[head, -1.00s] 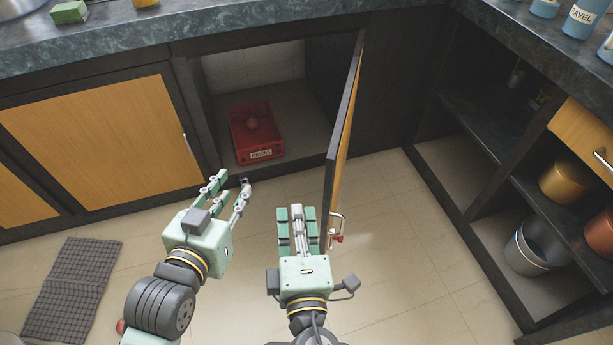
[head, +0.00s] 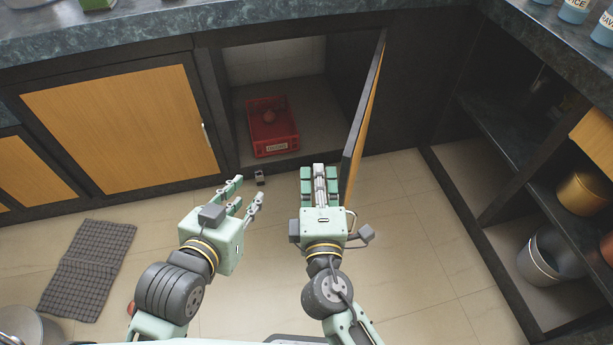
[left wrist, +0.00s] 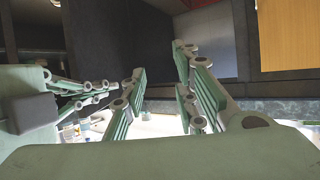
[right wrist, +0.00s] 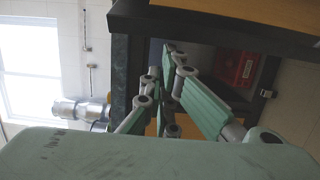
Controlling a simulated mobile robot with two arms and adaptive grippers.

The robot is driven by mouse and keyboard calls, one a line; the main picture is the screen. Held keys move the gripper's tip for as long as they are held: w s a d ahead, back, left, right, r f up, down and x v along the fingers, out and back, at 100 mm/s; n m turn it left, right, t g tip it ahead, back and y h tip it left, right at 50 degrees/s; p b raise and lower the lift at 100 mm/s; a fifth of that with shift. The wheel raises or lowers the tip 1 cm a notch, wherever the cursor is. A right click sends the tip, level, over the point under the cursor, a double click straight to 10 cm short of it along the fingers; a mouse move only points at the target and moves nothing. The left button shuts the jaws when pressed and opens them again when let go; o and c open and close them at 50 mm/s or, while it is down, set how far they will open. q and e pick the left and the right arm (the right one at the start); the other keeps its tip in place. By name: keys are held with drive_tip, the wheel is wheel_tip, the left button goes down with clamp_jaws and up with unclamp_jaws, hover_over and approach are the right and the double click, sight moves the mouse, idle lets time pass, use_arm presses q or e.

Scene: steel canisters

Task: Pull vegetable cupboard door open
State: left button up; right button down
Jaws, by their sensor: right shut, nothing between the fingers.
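The cupboard door (head: 365,115) stands wide open, swung out from the cabinet in the head view. Its wooden outer face is turned right and seen nearly edge-on. A bit of its handle (head: 352,220) shows beside my right gripper. My right gripper (head: 320,168) is shut and empty, on the door's inner side close to its free edge; I cannot tell whether it touches. My left gripper (head: 248,188) is open and empty, left of it, before the cupboard opening. In the open cupboard sits a red crate (head: 274,145) with a label and a round reddish item inside.
A closed wooden door (head: 125,130) is at the left. Open shelves with pots (head: 545,258) stand at the right. A dark mat (head: 88,270) lies on the floor at the left. A small grey thing (head: 259,177) is near the left fingertips. The floor right of the door is clear.

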use_arm(q)
drive_tip(key=shift+s+f, duration=0.15)
drive_tip(key=shift+f, duration=0.1)
use_arm(e)
drive_tip(key=shift+s+d, duration=0.1)
drive_tip(key=shift+d, duration=0.2)
